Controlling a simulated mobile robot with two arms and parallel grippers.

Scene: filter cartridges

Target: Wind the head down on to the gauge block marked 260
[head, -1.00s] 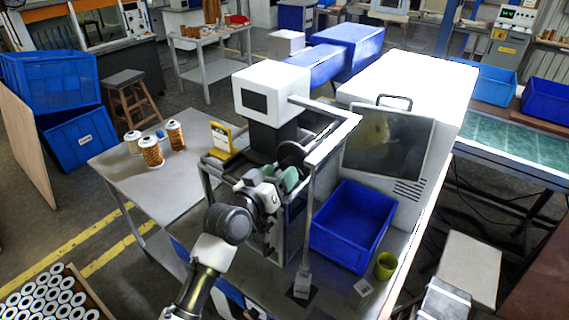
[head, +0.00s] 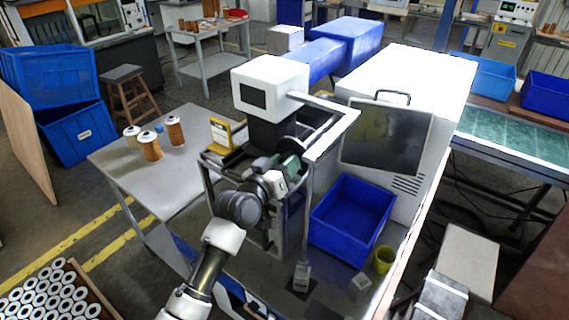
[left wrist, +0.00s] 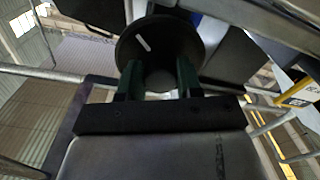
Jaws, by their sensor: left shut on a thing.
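The press machine has a white head box (head: 270,88) with a dark screen above a dark column (head: 273,134), inside a grey metal frame. A black handwheel (head: 291,147) is on its right side, and it fills the upper middle of the left wrist view (left wrist: 150,45) with a short white mark. My left gripper (head: 288,168) is at the wheel. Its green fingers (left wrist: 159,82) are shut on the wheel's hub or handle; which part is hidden. A small grey labelled block (head: 302,275) stands on the bench; its marking is unreadable. My right gripper is not visible.
A blue bin (head: 322,226) and a yellow-green cup (head: 383,260) stand right of the frame. A yellow-framed card (head: 222,137) stands left of it. Several filter cartridges (head: 151,146) stand on the left table, which has free room in front. A large dark-screened cabinet is behind.

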